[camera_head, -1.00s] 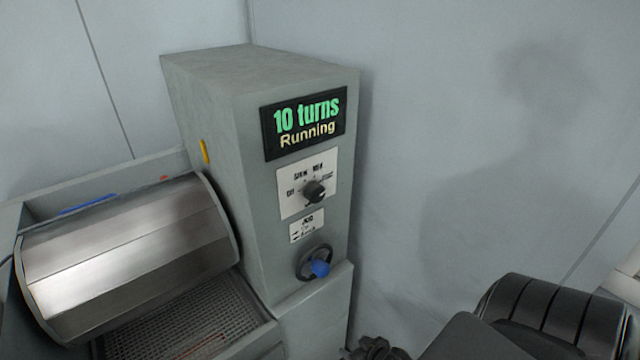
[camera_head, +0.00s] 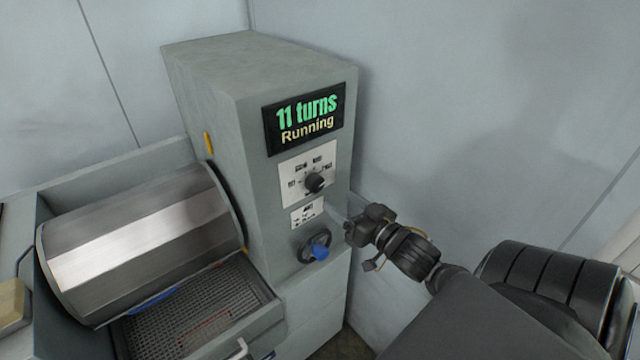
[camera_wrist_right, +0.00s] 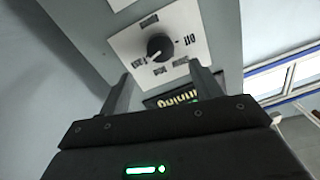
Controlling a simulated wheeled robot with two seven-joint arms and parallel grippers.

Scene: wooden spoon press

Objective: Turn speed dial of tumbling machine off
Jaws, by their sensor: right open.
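The tumbling machine's grey housing (camera_head: 205,85) has a display (camera_head: 306,118) reading "11 turns Running". Below it, the black speed dial (camera_head: 315,182) sits on a white plate (camera_head: 290,196). In the right wrist view the dial (camera_wrist_right: 160,46) is between and beyond the fingertips, with the "off" label to its right; its pale mark appears on the lower-left side, away from that label. My right gripper (camera_head: 352,229) is to the right of and below the dial, apart from it. Its fingers (camera_wrist_right: 161,74) are open and empty. My left gripper is out of view.
The metal drum (camera_head: 140,240) lies left of the housing over a mesh tray (camera_head: 205,305). A plain wall (camera_head: 440,120) stands behind and right.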

